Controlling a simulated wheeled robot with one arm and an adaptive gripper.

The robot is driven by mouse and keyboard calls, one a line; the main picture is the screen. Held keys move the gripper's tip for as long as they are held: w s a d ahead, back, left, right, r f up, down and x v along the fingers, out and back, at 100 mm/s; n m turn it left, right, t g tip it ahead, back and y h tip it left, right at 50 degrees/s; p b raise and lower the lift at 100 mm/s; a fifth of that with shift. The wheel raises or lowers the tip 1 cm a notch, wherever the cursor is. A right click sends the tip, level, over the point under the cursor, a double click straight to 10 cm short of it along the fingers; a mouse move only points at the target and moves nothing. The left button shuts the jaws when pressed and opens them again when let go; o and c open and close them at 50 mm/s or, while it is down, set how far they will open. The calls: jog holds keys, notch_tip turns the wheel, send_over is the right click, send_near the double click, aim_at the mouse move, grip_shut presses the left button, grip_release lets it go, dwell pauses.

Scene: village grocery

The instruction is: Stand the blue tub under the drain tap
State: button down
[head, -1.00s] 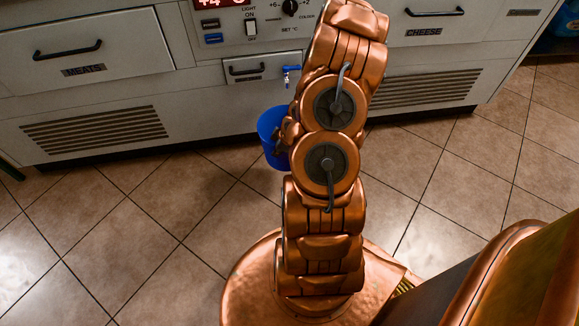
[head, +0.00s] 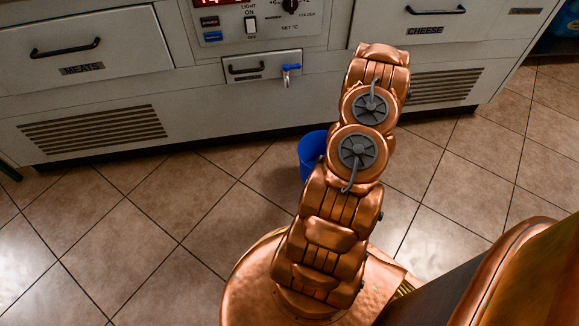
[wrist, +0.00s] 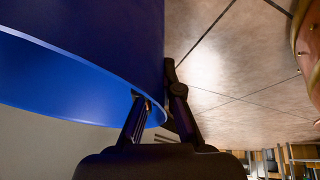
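The blue tub (head: 312,152) is in front of the cooler's base in the head view, partly hidden behind my arm. It fills the upper left of the wrist view (wrist: 80,50). The blue-handled drain tap (head: 289,73) sticks out of the cooler front, above and to the left of the tub. My gripper (wrist: 155,88) has its fingers on either side of the tub's wall at the rim and appears shut on it. In the head view the gripper is hidden by the arm. I cannot tell whether the tub touches the floor.
The cooler front has a meats drawer (head: 85,52), a cheese drawer (head: 430,22), vent grilles (head: 95,130) and a control panel (head: 255,20). A small handled panel (head: 247,68) is beside the tap. The tiled floor (head: 150,220) is clear to the left.

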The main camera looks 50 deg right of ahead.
jog(key=shift+f, duration=0.25)
jog(key=shift+w+f, duration=0.1)
jog(key=shift+w, duration=0.2)
jog(key=w+a+f+b, duration=0.1)
jog(key=w+f+b, duration=0.1)
jog(key=w, duration=0.5)
jog(key=w+a+f+b, duration=0.1)
jog(key=w+f+b, duration=0.1)
jog(key=w, duration=0.5)
jog(key=shift+w+a+f+b, duration=0.2)
jog(key=shift+w+f+b, duration=0.15)
jog(key=shift+w+b, duration=0.05)
jog(key=shift+f, duration=0.15)
jog(key=c, duration=1.3)
grip_release()
